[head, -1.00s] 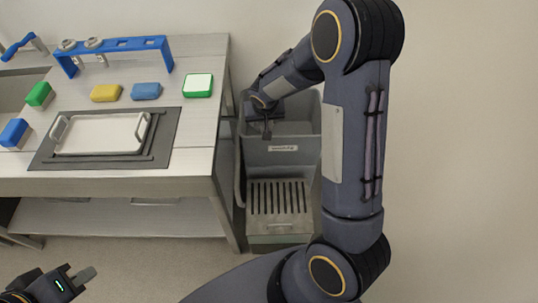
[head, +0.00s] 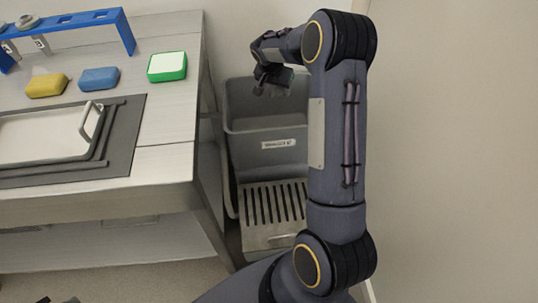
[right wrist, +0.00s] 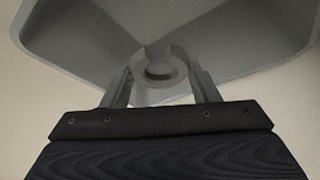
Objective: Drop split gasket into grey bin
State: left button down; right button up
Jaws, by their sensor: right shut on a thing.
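My right gripper (head: 272,84) is above the grey bin (head: 240,127), near its back part. In the right wrist view its two fingers (right wrist: 161,88) are shut on the split gasket (right wrist: 178,57), a grey ring-shaped piece. The bin's grey walls and rim (right wrist: 252,68) spread out behind the gasket in that view. The gasket is too small and dark to make out in the head view. Only a dark tip of my left gripper (head: 71,300) shows at the bottom edge, so its jaws cannot be read.
A steel table (head: 165,172) stands left of the bin, with a tray (head: 40,135), a green-and-white block (head: 167,67), a blue sponge (head: 99,78), a yellow sponge (head: 47,85) and a blue rack (head: 75,20). A wall is behind.

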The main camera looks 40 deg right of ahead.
notch_tip(320, 180, down, 4)
jog(key=shift+r+b, duration=0.25)
jog(key=shift+b, duration=0.5)
jog(key=o, duration=1)
jog(key=shift+o, duration=0.2)
jog(key=p+v, duration=0.1)
jog(key=v, duration=0.7)
